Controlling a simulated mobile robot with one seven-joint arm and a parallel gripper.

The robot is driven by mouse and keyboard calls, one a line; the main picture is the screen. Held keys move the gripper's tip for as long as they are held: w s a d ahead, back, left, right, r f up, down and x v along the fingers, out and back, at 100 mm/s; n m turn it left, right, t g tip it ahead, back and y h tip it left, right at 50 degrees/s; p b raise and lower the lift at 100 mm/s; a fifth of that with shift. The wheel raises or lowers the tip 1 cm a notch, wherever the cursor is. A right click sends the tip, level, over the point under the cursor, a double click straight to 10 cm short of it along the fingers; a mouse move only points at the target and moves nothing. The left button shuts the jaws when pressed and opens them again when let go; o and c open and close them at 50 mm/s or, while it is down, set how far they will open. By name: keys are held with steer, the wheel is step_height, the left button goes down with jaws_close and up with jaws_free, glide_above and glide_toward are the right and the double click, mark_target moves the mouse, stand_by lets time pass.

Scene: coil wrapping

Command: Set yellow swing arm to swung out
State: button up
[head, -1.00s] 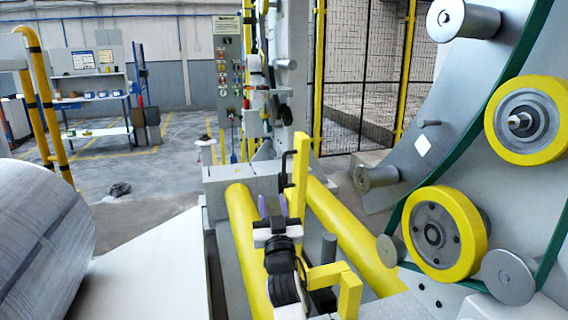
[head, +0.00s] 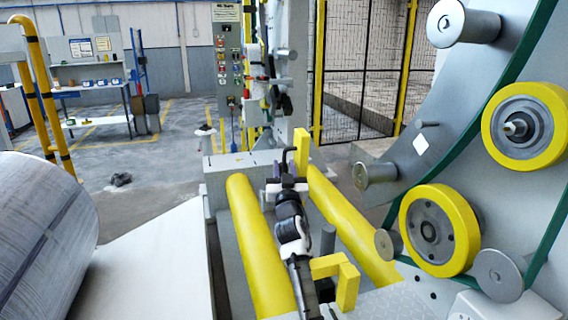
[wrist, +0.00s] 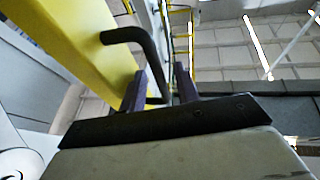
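The yellow swing arm (head: 301,150) stands upright beyond the two yellow rollers in the head view, its lower part hidden behind my gripper. It fills the upper left of the wrist view as a broad yellow bar (wrist: 75,38). A bent black handle (wrist: 135,40) sticks out from it. My gripper (head: 287,182) is at the handle, just in front of the swing arm. In the wrist view its two purple fingers (wrist: 163,85) are apart, and the handle's end reaches down into the gap between them. I cannot tell whether either finger touches it.
Yellow rollers (head: 258,250) lie on both sides of my arm. A yellow bracket (head: 345,280) stands close on its right. The large ring with yellow wheels (head: 440,232) is at right, a big coil (head: 45,215) at left. A control panel (head: 229,70) stands behind.

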steer(key=shift+w+r, duration=0.2)
steer(key=shift+w, duration=0.25)
jaws_close()
